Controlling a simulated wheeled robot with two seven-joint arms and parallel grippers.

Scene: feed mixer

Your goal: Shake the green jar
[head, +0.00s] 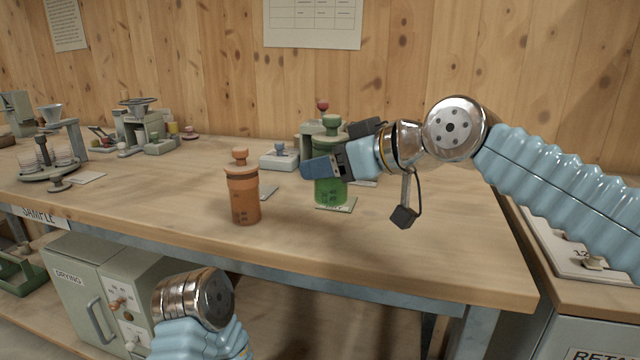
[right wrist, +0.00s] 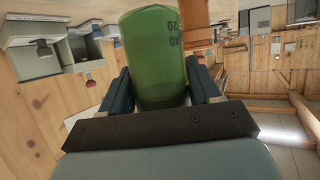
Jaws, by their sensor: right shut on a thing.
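The green jar (head: 330,190), with a rounded green knob on its lid, stands upright at the right part of the wooden bench. My right gripper (head: 322,168) reaches in from the right and is shut on the jar's body. In the right wrist view the green jar (right wrist: 153,50) sits between the two blue fingers (right wrist: 158,88). The jar's base is at or just over a small labelled card (head: 338,207); I cannot tell whether they touch. My left gripper is not in view; only part of my left arm shows at the bottom.
An orange jar (head: 243,198) stands on the bench just left of the green jar. A white device (head: 280,160) and a grey-green apparatus (head: 310,142) are behind. Several instruments fill the far left. The front bench top is clear.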

